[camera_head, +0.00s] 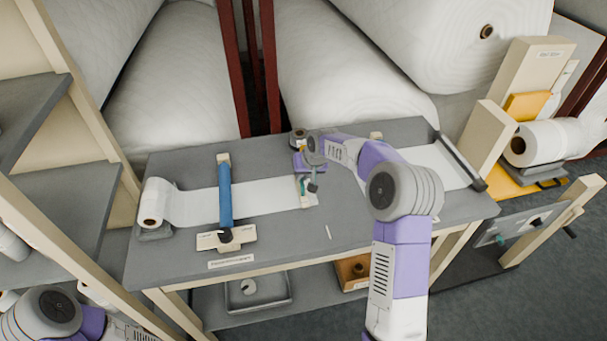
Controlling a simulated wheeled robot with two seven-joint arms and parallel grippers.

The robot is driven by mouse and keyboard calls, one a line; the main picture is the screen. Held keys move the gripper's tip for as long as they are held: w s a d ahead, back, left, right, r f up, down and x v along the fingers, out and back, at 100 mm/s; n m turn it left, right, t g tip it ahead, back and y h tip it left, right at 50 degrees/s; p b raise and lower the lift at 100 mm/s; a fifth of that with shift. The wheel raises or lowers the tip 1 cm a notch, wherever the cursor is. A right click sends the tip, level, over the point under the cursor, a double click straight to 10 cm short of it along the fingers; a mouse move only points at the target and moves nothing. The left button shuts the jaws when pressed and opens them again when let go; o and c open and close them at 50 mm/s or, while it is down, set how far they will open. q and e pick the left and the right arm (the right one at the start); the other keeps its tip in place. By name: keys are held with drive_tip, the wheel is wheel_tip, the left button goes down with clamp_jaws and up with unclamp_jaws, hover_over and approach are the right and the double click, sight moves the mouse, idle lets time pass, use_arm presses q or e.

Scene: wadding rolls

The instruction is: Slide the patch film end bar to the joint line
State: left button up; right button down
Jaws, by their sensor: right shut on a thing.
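A white film strip (265,196) runs across the grey table from a film roll (152,203) at the left. A pale end bar (303,194) lies across the strip's right end. My right gripper (311,186) is at this bar and shut on it; the wrist and forearm partly hide the contact. A second white sheet (438,165) lies to the right, partly hidden behind my right arm. No clear joint line can be made out. My left arm shows only at the lower left corner; its gripper is out of view.
A blue bar (225,195) crosses the film on a pale base (227,238). A dark bar (460,161) lies at the table's right end. A small white stick (328,232) is near the front edge. Large white rolls (350,80) stand behind; shelving (60,220) is at left.

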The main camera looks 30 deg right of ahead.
drive_tip(key=c, duration=1.1)
unclamp_jaws()
drive_tip(key=shift+s+d, duration=0.1)
drive_tip(key=shift+d, duration=0.15)
drive_tip(key=shift+r, duration=0.1)
drive_tip(key=v, duration=0.7)
drive_tip(key=shift+s+r+p, duration=0.15)
drive_tip(key=shift+p, duration=0.25)
